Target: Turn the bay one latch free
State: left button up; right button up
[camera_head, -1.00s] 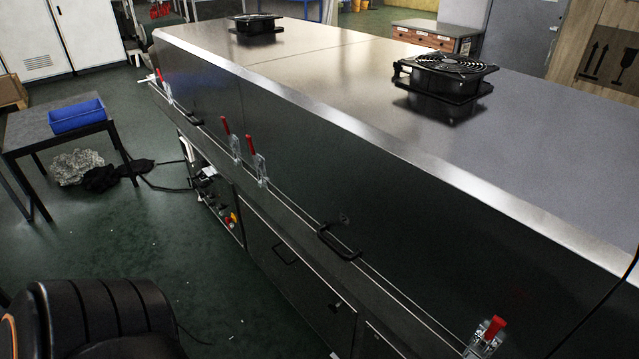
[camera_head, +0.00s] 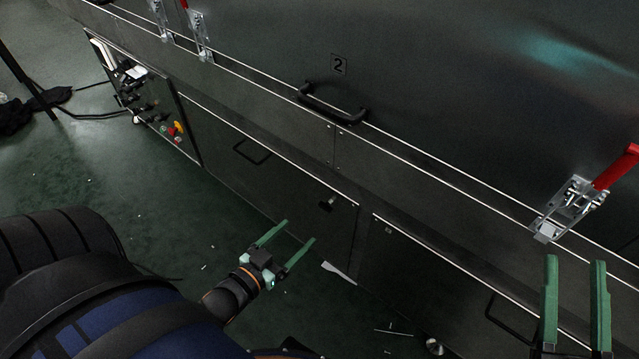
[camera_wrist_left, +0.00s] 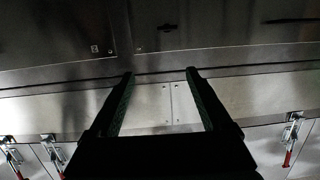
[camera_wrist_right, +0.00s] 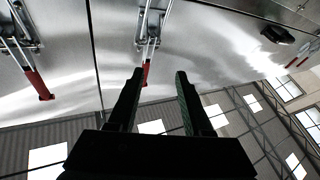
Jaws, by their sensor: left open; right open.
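The number on a black panel (camera_head: 430,90) in the head view reads 2. No number 1 shows, so I cannot tell which latch is bay one's. A silver toggle latch with a red handle (camera_head: 617,168) sits at the panel's lower right edge. Two more latches (camera_head: 198,35) show at the upper left. My right gripper (camera_head: 574,262) is open and empty, below the right latch in the picture. In the right wrist view a latch's red handle (camera_wrist_right: 146,72) shows beyond its fingertips. My left gripper (camera_head: 300,231) is open and empty, in front of the lower cabinet.
A black bar handle (camera_head: 332,105) sticks out low on the panel. Lower cabinet doors (camera_head: 265,165) carry black pulls. A control box (camera_head: 150,105) with cables is at the left. The green floor (camera_head: 110,180) beside the machine is mostly clear, with small white scraps.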

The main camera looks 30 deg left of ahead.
aim_at(324, 209)
pick_arm(q)
notch_tip(324, 209, down, 6)
jog(key=a+f+t+b, duration=0.1)
jog(key=a+t+b, duration=0.1)
jog(key=b, duration=0.5)
jog(key=shift+h, duration=0.3)
jog(key=w+b, duration=0.1)
jog(key=w, duration=0.3)
jog(key=w+b, duration=0.1)
jog(key=w, duration=0.3)
jog(key=w+b, duration=0.2)
jog(key=w, duration=0.2)
jog(key=shift+w+d+r, duration=0.25)
jog(key=shift+d+r, duration=0.05)
jog(key=shift+r, duration=0.05)
pick_arm(e)
jog(key=s+a+f+n+t+y, duration=0.1)
jog(key=s+f+n+y, duration=0.1)
jog(key=s+n+y, duration=0.3)
jog(key=shift+s+a+f+y, duration=0.15)
jog(key=shift+s+a+y, duration=0.2)
jog(key=shift+y, duration=0.35)
pick_arm(q)
jog(key=shift+c, duration=0.3)
jog(key=shift+m, duration=0.3)
grip_shut()
